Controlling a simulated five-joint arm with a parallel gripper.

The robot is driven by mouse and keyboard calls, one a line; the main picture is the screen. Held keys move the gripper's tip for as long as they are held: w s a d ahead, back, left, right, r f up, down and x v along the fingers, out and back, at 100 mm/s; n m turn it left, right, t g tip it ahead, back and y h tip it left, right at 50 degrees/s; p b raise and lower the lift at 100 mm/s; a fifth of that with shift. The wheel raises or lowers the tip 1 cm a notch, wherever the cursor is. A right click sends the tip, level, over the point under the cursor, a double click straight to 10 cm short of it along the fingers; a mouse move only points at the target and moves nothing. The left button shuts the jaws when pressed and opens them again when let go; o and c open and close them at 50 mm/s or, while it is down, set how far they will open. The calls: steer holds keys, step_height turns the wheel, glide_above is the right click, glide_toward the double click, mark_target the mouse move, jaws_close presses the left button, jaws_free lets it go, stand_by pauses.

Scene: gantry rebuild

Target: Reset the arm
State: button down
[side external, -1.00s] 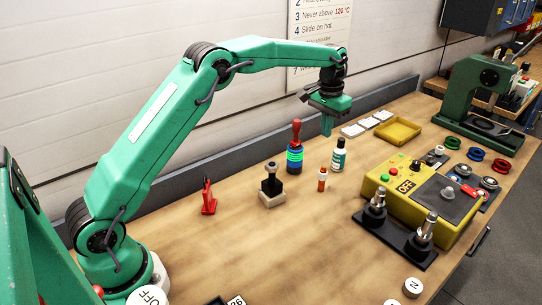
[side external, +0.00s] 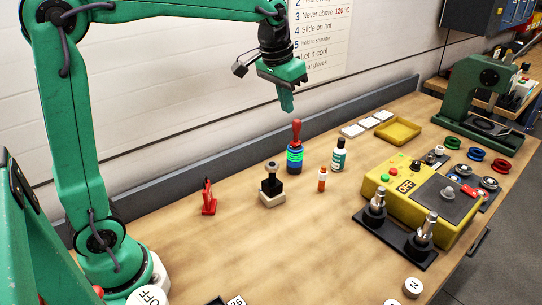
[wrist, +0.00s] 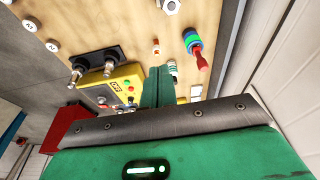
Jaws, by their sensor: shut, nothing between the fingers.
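My green gripper (side external: 287,102) hangs in the air above the back of the bench, fingers pointing down. It is shut with nothing between its fingers. In the side external view it is above and slightly left of the red-handled tool with blue and green rings (side external: 295,150), clear of it. In the wrist view, my closed fingers (wrist: 158,85) stick up in the middle, and the ringed tool (wrist: 193,45) lies to their right.
A yellow control box (side external: 380,180), yellow tray (side external: 398,131) and green press (side external: 480,95) are to the right. The bench's front middle is clear.

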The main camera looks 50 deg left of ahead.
steer(key=s+f+t, duration=0.1)
steer(key=s+f, duration=0.1)
steer(key=s, duration=0.8)
steer(key=s+f+t, duration=0.1)
steer(key=s+f, duration=0.1)
steer(key=s, duration=0.9)
steer(key=shift+s+d+f+t, duration=0.15)
steer(key=shift+s+d+t, duration=0.15)
steer(key=shift+d+t, duration=0.1)
